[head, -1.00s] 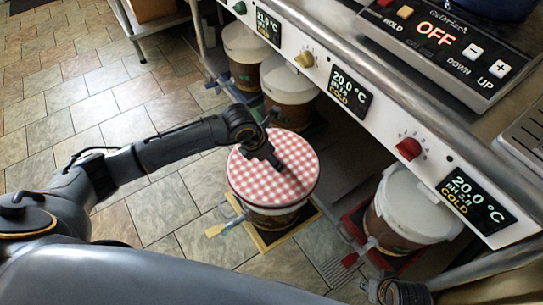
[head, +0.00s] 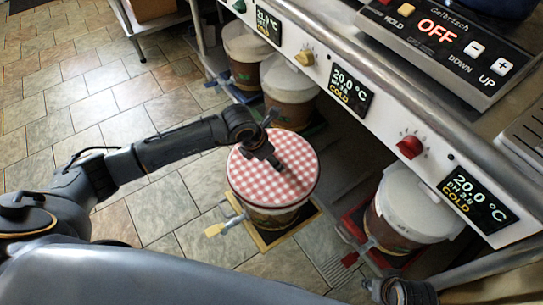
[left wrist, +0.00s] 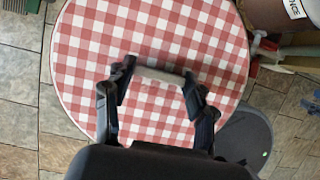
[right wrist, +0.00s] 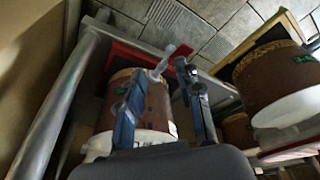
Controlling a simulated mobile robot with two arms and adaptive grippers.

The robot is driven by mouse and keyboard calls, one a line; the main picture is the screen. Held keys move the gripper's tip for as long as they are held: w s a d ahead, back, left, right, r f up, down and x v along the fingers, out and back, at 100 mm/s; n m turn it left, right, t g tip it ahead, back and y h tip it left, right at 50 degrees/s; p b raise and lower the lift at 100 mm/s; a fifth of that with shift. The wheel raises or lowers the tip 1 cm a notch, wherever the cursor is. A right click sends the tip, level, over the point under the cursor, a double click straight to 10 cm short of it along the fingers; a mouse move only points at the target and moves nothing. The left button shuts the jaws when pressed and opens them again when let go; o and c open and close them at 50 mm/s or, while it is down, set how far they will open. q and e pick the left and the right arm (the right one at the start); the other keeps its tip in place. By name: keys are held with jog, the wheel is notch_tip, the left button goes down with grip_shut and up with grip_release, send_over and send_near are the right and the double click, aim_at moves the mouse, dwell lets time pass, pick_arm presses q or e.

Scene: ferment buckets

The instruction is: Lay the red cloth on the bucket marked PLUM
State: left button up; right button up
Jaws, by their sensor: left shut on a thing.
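The red-and-white checked cloth (head: 287,187) lies as a flat round sheet over the top of a bucket (head: 270,219) in the middle of the head view. The bucket's lettering is not visible. My left gripper (head: 272,164) is over the cloth, its fingertips down at the middle and shut on it. In the left wrist view the cloth (left wrist: 150,30) spreads under the fingers (left wrist: 158,95) and hides the bucket. My right gripper (head: 395,293) is low at the right edge of the counter; in the right wrist view its fingers (right wrist: 157,92) are apart with nothing between them.
A white-lidded bucket (head: 412,205) stands in a red tray to the right. Two more buckets (head: 290,85) (head: 248,52) stand behind, under the counter front (head: 320,65). A label ending in "NCE" (left wrist: 296,8) shows in the left wrist view. Tiled floor is clear at left.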

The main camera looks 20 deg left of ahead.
pick_arm(q)
jog(key=shift+f, duration=0.1)
pick_arm(e)
jog(key=shift+s, duration=0.15)
dwell(0.3)
pick_arm(q)
jog(key=shift+f, duration=0.1)
pick_arm(e)
jog(key=shift+r, duration=0.7)
dwell(0.4)
jog(key=shift+r, duration=0.35)
pick_arm(q)
jog(key=shift+f+b, duration=0.1)
jog(key=shift+b, duration=0.25)
pick_arm(e)
jog(key=shift+f, duration=0.1)
jog(key=shift+s, duration=0.2)
